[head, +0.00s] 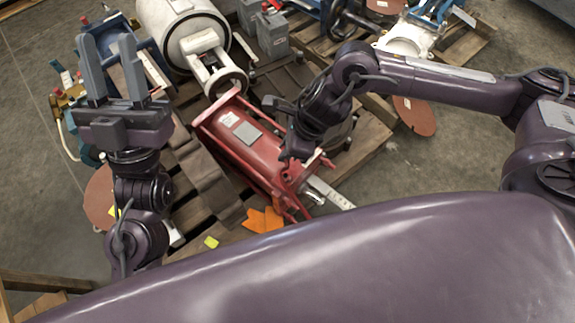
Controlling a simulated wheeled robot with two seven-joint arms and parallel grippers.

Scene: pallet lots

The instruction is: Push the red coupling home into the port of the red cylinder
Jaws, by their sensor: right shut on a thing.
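The red cylinder (235,137) lies slantwise on a wooden pallet in the middle of the head view, with a grey plate on its side. My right gripper (289,156) points down at the cylinder's near end and is shut on the red coupling. The coupling (291,172) is mostly hidden and blends with the red behind it. I cannot tell whether it touches the port or how deep it sits; the port itself is not clear. My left gripper (110,62) is open and empty, raised at the left, apart from the cylinder.
A white tank (183,32) stands behind the cylinder, with grey boxes (272,35) to its right. An orange rag (263,220) and a yellow-green scrap (211,242) lie at the near side. Brown discs (415,115) lie around. Bare floor shows at the far left.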

